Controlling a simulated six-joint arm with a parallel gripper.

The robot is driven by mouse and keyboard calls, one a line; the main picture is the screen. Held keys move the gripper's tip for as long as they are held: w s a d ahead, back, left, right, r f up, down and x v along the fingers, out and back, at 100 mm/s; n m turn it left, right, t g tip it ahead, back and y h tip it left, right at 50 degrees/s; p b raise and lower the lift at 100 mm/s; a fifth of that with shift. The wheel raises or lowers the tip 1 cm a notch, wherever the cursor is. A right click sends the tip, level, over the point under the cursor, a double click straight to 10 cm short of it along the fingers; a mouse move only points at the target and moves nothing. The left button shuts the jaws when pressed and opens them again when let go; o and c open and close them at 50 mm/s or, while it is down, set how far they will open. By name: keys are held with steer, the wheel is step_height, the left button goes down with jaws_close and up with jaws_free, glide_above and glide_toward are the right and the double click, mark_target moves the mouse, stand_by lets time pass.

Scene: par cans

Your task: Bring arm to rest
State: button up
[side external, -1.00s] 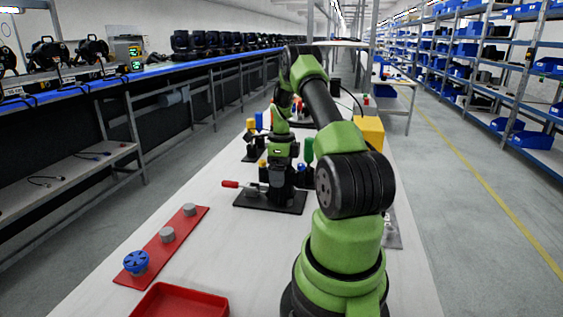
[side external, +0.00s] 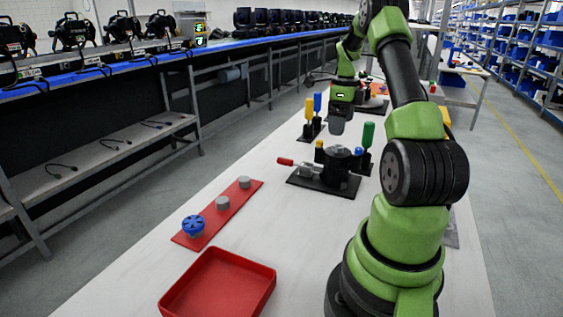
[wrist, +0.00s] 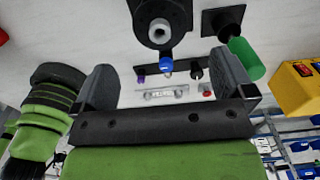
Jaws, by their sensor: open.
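My gripper (side external: 338,122) hangs above the black can fixture, apart from it. In the wrist view its two jaws (wrist: 165,85) are spread wide with nothing between them. The fixture has a round black can body (side external: 338,162) on a black base plate (side external: 310,183). A clamp with a red handle (side external: 285,161) sits at its left. In the wrist view the can (wrist: 160,22) shows from above with a grey centre, beyond the jaws.
A red strip (side external: 216,221) carries two grey pegs and a blue finned part (side external: 193,226). An empty red tray (side external: 218,288) lies in front. Handled tools, including a green one (side external: 368,135), stand behind the fixture. A yellow box (wrist: 303,88) is at right.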

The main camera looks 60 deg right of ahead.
steer(key=w+a+r+n+t+h, duration=0.15)
steer(key=w+a+r+n, duration=0.25)
steer(key=a+r+n, duration=0.55)
steer(key=w+a+r+n+t+y, duration=0.15)
steer(key=w+a+r+n, duration=0.35)
steer(key=a, duration=0.7)
steer(key=s+a+n+t+y, duration=0.1)
steer(key=s+a+n+t, duration=0.1)
steer(key=s+a+n, duration=0.3)
steer(key=s+a+n+t, duration=0.2)
steer(key=s+a+n, duration=0.4)
steer(key=a+n, duration=0.4)
steer(key=shift+a+n+y, duration=0.4)
steer(key=shift+n, duration=0.45)
